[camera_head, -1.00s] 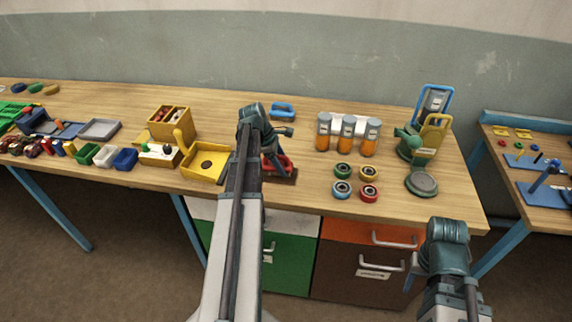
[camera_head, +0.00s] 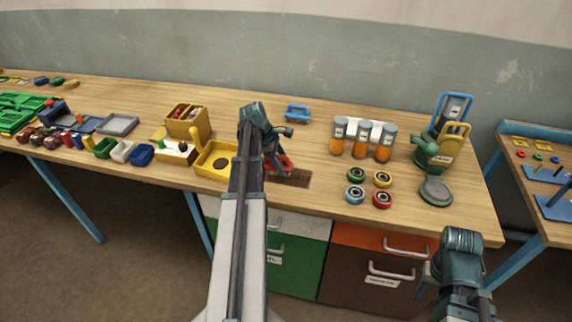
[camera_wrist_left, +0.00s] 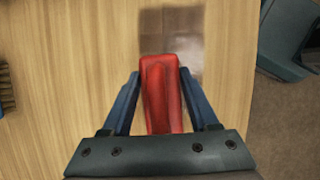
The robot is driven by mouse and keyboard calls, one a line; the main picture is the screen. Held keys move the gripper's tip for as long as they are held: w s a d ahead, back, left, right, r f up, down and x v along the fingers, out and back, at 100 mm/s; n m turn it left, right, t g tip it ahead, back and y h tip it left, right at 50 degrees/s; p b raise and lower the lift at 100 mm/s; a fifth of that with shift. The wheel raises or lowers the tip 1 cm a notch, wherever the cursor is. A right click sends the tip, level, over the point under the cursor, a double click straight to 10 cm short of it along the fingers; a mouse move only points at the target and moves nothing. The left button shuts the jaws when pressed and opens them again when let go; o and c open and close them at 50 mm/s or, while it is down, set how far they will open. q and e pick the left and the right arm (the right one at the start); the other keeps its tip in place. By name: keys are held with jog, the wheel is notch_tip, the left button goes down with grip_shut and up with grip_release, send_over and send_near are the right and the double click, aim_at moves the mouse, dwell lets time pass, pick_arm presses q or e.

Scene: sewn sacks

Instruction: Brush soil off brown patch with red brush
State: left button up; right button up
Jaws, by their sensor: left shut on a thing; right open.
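The red brush (camera_head: 285,163) is held in my left gripper (camera_head: 274,150), low over the table at the left end of the brown patch (camera_head: 296,180). In the left wrist view the blue fingers of my left gripper (camera_wrist_left: 160,76) are shut on the red brush (camera_wrist_left: 162,95). The brush's bristles are hidden under its body. The brown patch (camera_wrist_left: 178,22) lies just beyond the brush there, with darker and greyer areas; I cannot tell how much soil is on it. My right gripper (camera_head: 427,280) is open and empty at the lower right, in front of the table, partly hidden.
A yellow tray (camera_head: 213,165) stands just left of the brush. Colored rings (camera_head: 382,200) and orange-filled jars (camera_head: 361,142) stand to the right, with a green stand (camera_head: 430,165) farther right. A blue-handled block (camera_head: 297,113) lies behind. The table's front edge is close to the patch.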

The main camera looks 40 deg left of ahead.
pick_arm(q)
jog(key=shift+s+a, duration=0.3)
jog(key=shift+a, duration=0.2)
jog(key=shift+s+a, duration=0.25)
jog(key=shift+a, duration=0.25)
jog(key=shift+w+d+f, duration=0.1)
jog(key=shift+w+d, duration=0.3)
jog(key=shift+d, duration=0.45)
jog(key=shift+w+d, duration=0.4)
jog(key=shift+d, duration=0.4)
jog(key=shift+d, duration=0.1)
jog(key=shift+w+d, duration=0.45)
jog(key=shift+d, duration=0.3)
jog(key=shift+w+d, duration=0.4)
jog(key=shift+d, duration=0.3)
